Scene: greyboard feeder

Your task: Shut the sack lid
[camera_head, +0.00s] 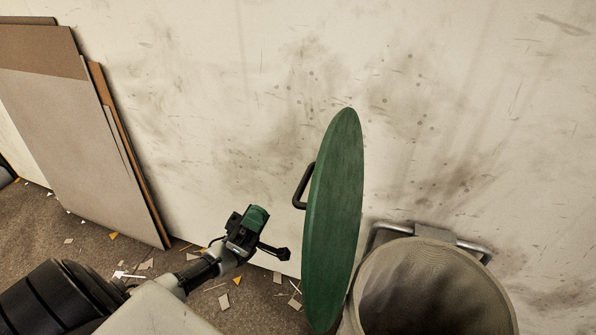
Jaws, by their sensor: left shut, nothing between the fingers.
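The sack lid (336,220) is a round green disc seen nearly edge-on. It stands raised, tilted upright at the left side of the sack, with a black handle (302,187) on its left face. The sack (478,262) is a beige mesh-like container at the lower right, its top uncovered and its inside dark. My left gripper (268,247) is left of the lid and below its handle, shut and empty. It appears apart from the lid. My right gripper is not in view.
Greyboard sheets (75,140) lean against the stained pale wall (220,90) at the left. A metal frame (400,228) runs behind the sack's rim. Scraps litter the brown floor (60,220). Free room lies between the sheets and the lid.

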